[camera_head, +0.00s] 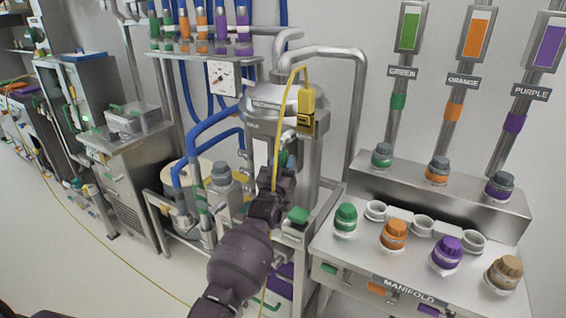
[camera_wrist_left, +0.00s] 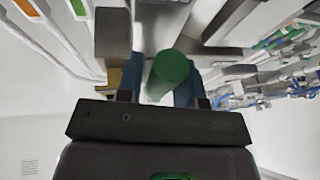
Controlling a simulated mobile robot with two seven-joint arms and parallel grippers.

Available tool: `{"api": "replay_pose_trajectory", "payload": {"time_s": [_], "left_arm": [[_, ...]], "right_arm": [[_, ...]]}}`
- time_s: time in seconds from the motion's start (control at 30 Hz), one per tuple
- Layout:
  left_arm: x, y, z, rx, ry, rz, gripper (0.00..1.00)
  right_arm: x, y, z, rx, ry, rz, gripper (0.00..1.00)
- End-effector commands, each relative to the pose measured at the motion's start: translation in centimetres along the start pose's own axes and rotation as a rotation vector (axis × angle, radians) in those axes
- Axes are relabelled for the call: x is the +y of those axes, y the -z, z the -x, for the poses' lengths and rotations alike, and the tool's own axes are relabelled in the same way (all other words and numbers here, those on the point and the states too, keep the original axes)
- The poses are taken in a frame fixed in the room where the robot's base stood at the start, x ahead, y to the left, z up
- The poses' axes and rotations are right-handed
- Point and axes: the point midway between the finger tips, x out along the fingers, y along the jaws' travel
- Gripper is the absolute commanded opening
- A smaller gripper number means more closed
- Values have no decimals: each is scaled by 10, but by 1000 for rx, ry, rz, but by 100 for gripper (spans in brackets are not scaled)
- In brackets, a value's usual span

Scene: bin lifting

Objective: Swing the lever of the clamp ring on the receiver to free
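The receiver (camera_head: 268,125) is a steel vessel with a labelled front in the middle of the head view. My left gripper (camera_head: 284,172) is at its front, low on the body. A small green part shows by its fingertips. In the left wrist view, a green cylindrical handle (camera_wrist_left: 171,70) stands between the two bluish fingers of my left gripper (camera_wrist_left: 165,85). The handle nearly fills the gap; whether both fingers press on it is unclear. The clamp ring and the rest of the lever are not clearly seen behind my gripper. My right gripper is not in view.
A yellow box (camera_head: 307,102) with a yellow cable hangs at the receiver's upper right. A manifold bench (camera_head: 345,250) with coloured caps stands to the right. Blue hoses (camera_head: 215,122) and a steel cabinet (camera_head: 130,185) are on the left. Free floor (camera_head: 80,265) lies at lower left.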

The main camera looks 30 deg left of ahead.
Motion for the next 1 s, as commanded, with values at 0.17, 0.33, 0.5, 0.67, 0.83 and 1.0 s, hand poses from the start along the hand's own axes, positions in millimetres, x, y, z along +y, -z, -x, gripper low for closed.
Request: {"api": "replay_pose_trajectory", "payload": {"time_s": [0.17, 0.33, 0.5, 0.67, 0.83, 1.0], "left_arm": [[0, 0, 0, 1, 0, -3, 51], [-1, 1, 0, 2, 0, -5, 51], [-1, -1, 8, 0, 0, -6, 51], [-1, -1, 30, 0, 1, -6, 51], [-1, -1, 61, -1, 1, -5, 51], [-1, -1, 87, -1, 1, -5, 51]], "right_arm": [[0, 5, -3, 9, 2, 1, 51], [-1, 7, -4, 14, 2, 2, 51], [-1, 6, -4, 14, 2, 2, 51], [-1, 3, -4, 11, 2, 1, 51], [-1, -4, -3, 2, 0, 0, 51], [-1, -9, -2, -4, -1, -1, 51]]}}
